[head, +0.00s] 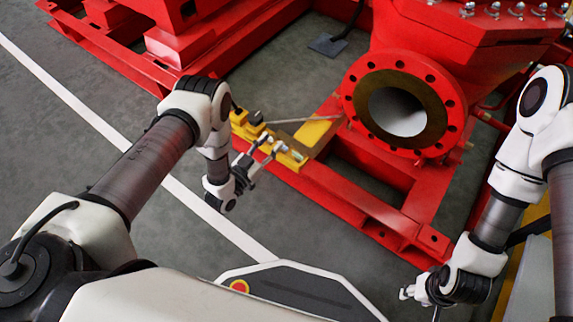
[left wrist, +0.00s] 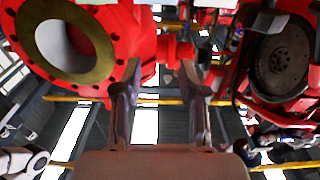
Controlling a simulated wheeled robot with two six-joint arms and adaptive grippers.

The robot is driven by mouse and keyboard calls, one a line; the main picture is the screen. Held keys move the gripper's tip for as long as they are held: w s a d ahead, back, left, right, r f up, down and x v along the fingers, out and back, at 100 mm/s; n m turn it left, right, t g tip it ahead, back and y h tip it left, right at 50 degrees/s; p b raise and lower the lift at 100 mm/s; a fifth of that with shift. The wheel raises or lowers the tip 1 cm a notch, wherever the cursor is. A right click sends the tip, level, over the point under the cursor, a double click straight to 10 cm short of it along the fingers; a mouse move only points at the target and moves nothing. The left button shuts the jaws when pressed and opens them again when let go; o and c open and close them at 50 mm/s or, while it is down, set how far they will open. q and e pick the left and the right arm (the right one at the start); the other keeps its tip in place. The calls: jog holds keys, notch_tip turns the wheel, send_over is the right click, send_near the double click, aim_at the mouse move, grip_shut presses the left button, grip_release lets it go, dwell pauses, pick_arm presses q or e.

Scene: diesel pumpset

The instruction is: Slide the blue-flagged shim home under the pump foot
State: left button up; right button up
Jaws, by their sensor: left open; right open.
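I cannot make out a blue flag or the shim for sure in either view. A yellow block fixture (head: 250,127) sits on the red base rail, with a small pale, greenish part (head: 297,155) at its right end. My left gripper (head: 264,154) is open in front of this fixture; its fingers overlap the fixture in the head view, and contact cannot be told. In the left wrist view its two fingers (left wrist: 167,85) stand apart with nothing between them. My right gripper (head: 408,292) is open at lower right, away from the fixture. The pump foot is not clearly distinguishable.
The red pump's round flange (head: 446,95) stands right of the fixture and shows in the left wrist view (left wrist: 112,25). A yellow plate (head: 314,131) and a thin grey bar (head: 295,120) lie nearby. The red base frame (head: 350,205) runs below; grey floor (head: 130,90) is clear at left.

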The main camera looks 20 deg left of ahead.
pick_arm(q)
notch_tip(320, 180, down, 6)
jog(key=s+b, duration=0.2)
jog(key=b+x, duration=0.3)
jog(key=x, duration=0.4)
jog(key=shift+w+d+f, duration=0.1)
jog(key=shift+w, duration=0.3)
grip_shut()
pick_arm(e)
notch_tip(320, 180, down, 7)
jog(key=shift+w+f, duration=0.15)
jog(key=shift+f, duration=0.05)
